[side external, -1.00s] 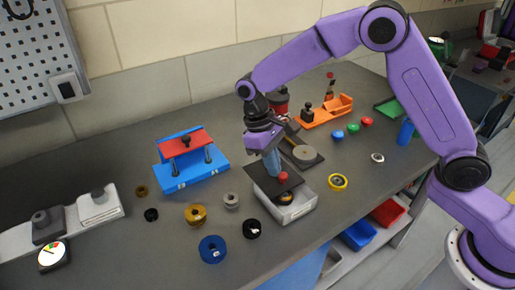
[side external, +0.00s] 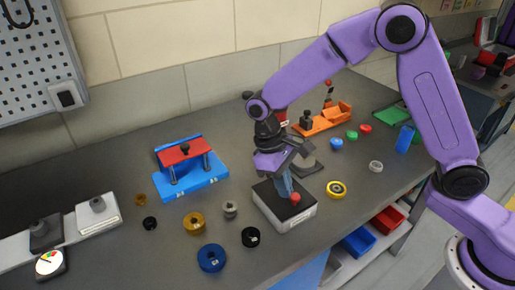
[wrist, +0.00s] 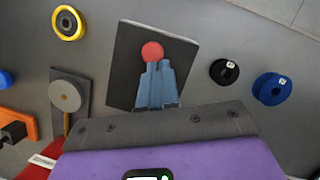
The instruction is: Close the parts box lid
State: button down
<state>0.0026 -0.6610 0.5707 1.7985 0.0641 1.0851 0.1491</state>
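The parts box (side external: 298,219) is a light grey box on the bench, with a dark flat lid (side external: 268,193) lying over its top. No opening into the box shows in the side view. A red knob (side external: 295,197) stands on the lid near its front right edge. In the wrist view the lid (wrist: 127,70) and the red knob (wrist: 152,52) lie just ahead of my fingers. My gripper (side external: 287,192) points down at the lid, its blue-grey fingertips together right beside the knob. In the wrist view the fingertips (wrist: 157,66) partly overlap the knob; exact contact is hard to tell.
A black ring (side external: 251,237), a blue spool (side external: 212,258) and a brass spool (side external: 194,222) lie left of the box. A yellow ring (side external: 337,189) lies to its right. A blue fixture with a red top (side external: 185,152) and an orange holder (side external: 325,121) stand farther back.

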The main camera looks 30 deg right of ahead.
aim_at(268, 196)
jog(key=w, duration=0.1)
jog(key=w+a, duration=0.1)
jog(key=w, duration=0.1)
jog(key=shift+w+a+r, duration=0.2)
jog(key=shift+a+r, duration=0.1)
jog(key=shift+a, duration=0.1)
jog(key=v, duration=1)
jog(key=s+d+n+t, duration=0.1)
jog(key=s+d+n, duration=0.1)
jog(key=s+d, duration=0.4)
jog(key=s+d+f+n+t+y, duration=0.1)
jog(key=s+d, duration=0.5)
jog(key=s, duration=0.6)
jog(key=s+d+n+t+y, duration=0.1)
jog(key=s+d+n, duration=0.3)
jog(key=s, duration=0.6)
jog(key=d, duration=0.2)
jog(key=shift+d+f, duration=0.35)
jog(key=shift+f, duration=0.05)
